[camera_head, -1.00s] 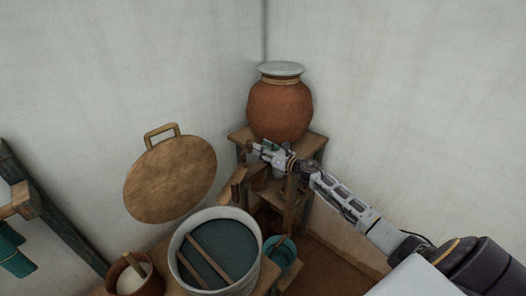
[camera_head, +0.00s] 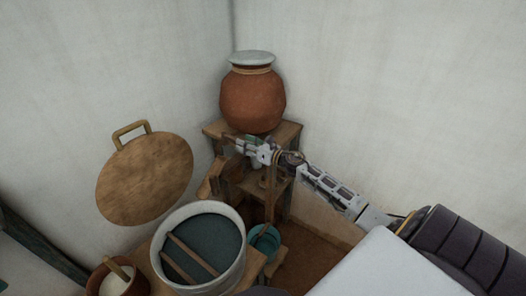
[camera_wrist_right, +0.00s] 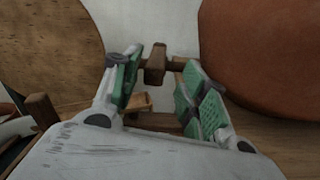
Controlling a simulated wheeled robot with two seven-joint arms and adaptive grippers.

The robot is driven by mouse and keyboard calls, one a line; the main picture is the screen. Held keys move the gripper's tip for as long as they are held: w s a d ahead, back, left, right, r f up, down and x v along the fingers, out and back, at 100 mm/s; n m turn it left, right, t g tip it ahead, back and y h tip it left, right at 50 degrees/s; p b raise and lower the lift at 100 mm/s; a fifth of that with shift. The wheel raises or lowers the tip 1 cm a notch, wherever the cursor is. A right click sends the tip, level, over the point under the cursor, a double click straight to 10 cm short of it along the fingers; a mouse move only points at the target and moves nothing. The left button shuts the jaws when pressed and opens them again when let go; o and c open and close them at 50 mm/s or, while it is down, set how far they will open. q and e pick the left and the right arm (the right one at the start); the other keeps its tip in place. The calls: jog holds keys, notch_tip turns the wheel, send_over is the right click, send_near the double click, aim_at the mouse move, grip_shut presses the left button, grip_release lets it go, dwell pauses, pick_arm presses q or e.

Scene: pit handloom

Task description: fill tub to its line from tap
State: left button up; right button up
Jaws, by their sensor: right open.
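A large round clay pot (camera_head: 252,98) with a pale lid stands on a wooden stand (camera_head: 291,134) in the corner. My right gripper (camera_head: 240,144) is at the stand's top, just below the pot. In the right wrist view its green-padded fingers are open around a small brown piece (camera_wrist_right: 154,62), which may be the tap; contact is not clear. The pot also shows there (camera_wrist_right: 262,55). A pale tub (camera_head: 242,240) of dark blue-green liquid, with two sticks across, stands in front. A small teal vessel (camera_head: 264,242) sits lower beside it. No fill line or running water is visible.
A round wooden lid (camera_head: 147,178) with a handle is at the left wall. A brown pot (camera_head: 117,280) with pale contents and a stick is at front left. Walls close in behind the stand. Some brown floor (camera_head: 300,255) shows right of the teal vessel.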

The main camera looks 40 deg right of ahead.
jog(key=v, duration=0.8)
dwell(0.5)
jog(key=shift+s+r, duration=0.15)
